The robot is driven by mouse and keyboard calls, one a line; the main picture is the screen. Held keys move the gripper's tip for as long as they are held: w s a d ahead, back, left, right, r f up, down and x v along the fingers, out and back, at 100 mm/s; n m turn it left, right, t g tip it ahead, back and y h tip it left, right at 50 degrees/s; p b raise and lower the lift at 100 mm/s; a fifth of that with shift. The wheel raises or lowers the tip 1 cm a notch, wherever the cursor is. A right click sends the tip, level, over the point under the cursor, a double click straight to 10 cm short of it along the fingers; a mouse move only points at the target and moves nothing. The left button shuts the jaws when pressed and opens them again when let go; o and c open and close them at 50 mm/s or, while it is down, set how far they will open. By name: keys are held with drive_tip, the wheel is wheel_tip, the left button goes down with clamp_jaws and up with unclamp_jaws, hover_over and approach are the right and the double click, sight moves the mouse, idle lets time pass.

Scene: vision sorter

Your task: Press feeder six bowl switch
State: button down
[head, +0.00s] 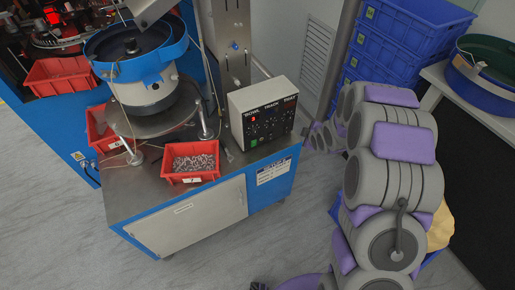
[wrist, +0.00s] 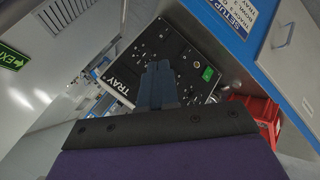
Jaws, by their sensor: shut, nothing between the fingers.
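The grey control box (head: 262,113) stands on the feeder cabinet in the head view. A small red switch (head: 253,120) shows under BOWL. In the wrist view the black panel (wrist: 150,55) is tilted, with TRAY readable at its left edge and a green switch (wrist: 207,74) at its right side. The head view does not show the fingertips clearly.
A blue vibratory bowl (head: 140,50) stands left of the box. A red bin (head: 193,177) of small parts sits at the cabinet's front edge. Blue crates (head: 400,40) are stacked behind my arm. The floor in front of the cabinet is clear.

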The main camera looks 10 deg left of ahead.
sight(254, 143)
drive_tip(key=w+a+f+n+t+y, duration=0.2)
drive_tip(key=a+f+n+y, duration=0.15)
drive_tip(key=f, duration=0.35)
drive_tip(key=w+a+f+n+t+y, duration=0.1)
drive_tip(key=a+f+n+t+y, duration=0.1)
drive_tip(key=a+f+n, duration=0.3)
drive_tip(key=s+a+f+t+y, duration=0.3)
drive_tip(key=s+f, duration=0.5)
drive_tip(key=shift+s+a+n, duration=0.15)
drive_tip(key=shift+s+n, duration=0.25)
drive_tip(key=shift+n, duration=0.05)
drive_tip(key=shift+w+a+y, duration=0.1)
drive_tip(key=shift+y, duration=0.15)
drive_tip(key=b+x, duration=0.1)
drive_tip(key=x, duration=0.3)
drive_tip(key=b+x, duration=0.1)
drive_tip(key=x, duration=0.4)
drive_tip(key=b+x, duration=0.1)
drive_tip(key=x, duration=0.4)
drive_tip(key=shift+r, duration=0.25)
